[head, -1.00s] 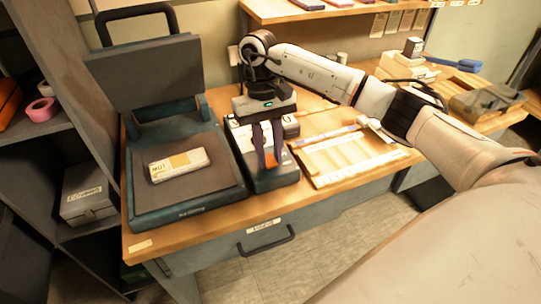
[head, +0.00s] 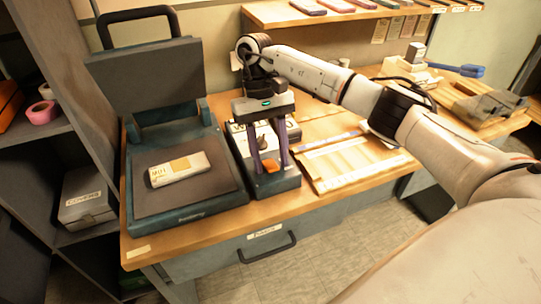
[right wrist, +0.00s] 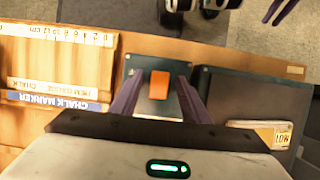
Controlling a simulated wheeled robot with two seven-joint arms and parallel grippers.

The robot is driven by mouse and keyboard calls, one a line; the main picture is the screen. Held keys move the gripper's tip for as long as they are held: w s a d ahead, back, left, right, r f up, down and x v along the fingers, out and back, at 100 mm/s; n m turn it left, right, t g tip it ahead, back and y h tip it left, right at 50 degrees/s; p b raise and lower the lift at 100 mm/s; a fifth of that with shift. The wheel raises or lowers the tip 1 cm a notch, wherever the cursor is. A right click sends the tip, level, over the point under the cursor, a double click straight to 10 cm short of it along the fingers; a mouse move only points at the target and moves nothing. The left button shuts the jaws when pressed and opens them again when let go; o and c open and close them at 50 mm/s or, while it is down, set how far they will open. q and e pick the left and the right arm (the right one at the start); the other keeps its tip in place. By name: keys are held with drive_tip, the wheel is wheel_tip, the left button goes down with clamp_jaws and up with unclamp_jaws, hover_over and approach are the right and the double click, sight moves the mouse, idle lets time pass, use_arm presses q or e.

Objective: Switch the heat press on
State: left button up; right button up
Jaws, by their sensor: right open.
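The heat press (head: 190,205) stands at the left of the bench, its dark upper plate (head: 150,75) raised. A small pack labelled MD1 (head: 180,168) lies on its lower plate and shows partly in the right wrist view (right wrist: 262,130). Right of the press is a dark box (head: 280,186) with an orange switch (head: 271,167) near its front. My right gripper (head: 270,162) points down over this box, open and empty. In the right wrist view the orange switch (right wrist: 159,85) shows between its fingers. My left gripper (right wrist: 278,10) shows only at that view's top edge, fingers apart.
A wooden board with rulers and a chalk marker (head: 350,160) lies right of the box. A drawer handle (head: 267,247) sticks out below the bench front. A shelf unit (head: 75,130) stands close at the left. A wall shelf (head: 330,14) hangs behind.

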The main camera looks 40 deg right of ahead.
sight(265, 159)
drive_tip(key=shift+r, duration=0.1)
drive_tip(key=a+p+v, duration=0.1)
drive_tip(key=v, duration=0.9)
drive_tip(key=shift+d+p, duration=0.35)
drive_tip(key=shift+d, duration=0.15)
